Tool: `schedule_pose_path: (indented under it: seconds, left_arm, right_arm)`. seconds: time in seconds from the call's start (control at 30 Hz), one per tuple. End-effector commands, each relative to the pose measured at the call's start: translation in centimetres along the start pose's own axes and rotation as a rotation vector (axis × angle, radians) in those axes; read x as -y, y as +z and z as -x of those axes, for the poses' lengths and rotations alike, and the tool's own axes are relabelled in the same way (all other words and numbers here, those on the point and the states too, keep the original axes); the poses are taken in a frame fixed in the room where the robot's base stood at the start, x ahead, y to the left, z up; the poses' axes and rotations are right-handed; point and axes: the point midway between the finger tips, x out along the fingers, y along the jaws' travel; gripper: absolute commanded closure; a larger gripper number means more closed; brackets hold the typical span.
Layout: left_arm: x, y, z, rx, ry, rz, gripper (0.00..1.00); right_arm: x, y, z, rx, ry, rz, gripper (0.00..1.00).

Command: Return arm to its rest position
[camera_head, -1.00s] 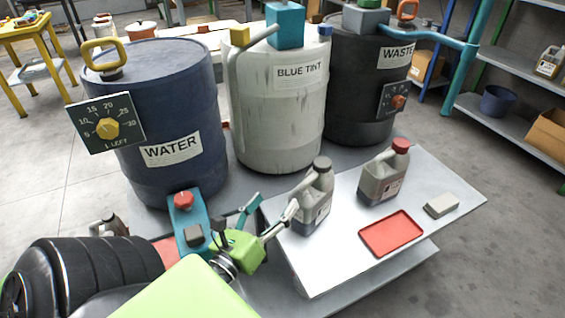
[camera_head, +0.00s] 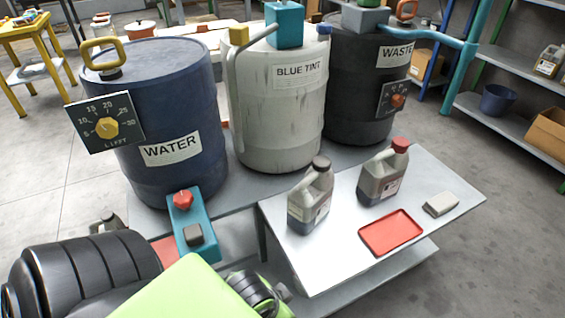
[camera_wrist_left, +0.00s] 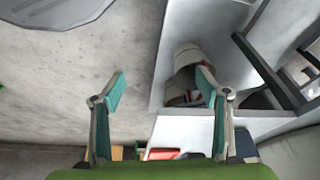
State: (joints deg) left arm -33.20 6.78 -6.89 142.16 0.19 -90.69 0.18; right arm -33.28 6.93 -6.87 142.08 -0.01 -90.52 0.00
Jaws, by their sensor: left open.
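My left gripper (camera_wrist_left: 162,90) shows in the left wrist view with its two teal fingers wide apart and nothing between them. In the head view only part of my left arm shows at the bottom edge, and the fingers are out of frame there. My right gripper is in neither view. A grey-capped jug (camera_head: 309,203) stands upright on the metal table (camera_head: 300,265), apart from my arm. A red-capped jug (camera_head: 382,174) stands upright behind it to the right.
The water drum (camera_head: 170,105), blue tint drum (camera_head: 275,115) and waste drum (camera_head: 355,100) stand behind. A teal control box (camera_head: 211,232) with a red knob is near my arm.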

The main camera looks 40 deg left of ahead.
Motion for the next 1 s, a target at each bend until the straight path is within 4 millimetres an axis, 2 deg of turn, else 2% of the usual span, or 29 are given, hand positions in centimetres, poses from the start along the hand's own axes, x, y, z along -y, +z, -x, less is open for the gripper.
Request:
schedule_pose_path:
  seconds: [0.47,0.57,0.67,0.8,1.0]
  left_arm:
    - [0.1,0.0,-0.1,0.001,-0.004,-0.004,0.32]
    - [0.1,-0.1,-0.5,0.007,-0.003,-0.005,0.32]
    - [0.1,-0.3,-1.9,0.022,-0.001,-0.006,0.32]
    - [-0.1,0.2,-5.3,0.051,0.003,-0.01,0.32]
    - [-0.5,3.0,-9.9,0.089,0.009,-0.017,0.32]
  right_arm:
    - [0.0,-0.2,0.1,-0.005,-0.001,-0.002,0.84]
    - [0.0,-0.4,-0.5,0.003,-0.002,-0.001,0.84]
    - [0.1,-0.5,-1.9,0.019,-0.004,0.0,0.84]
    - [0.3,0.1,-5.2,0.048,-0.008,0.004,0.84]
    - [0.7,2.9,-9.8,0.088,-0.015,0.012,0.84]
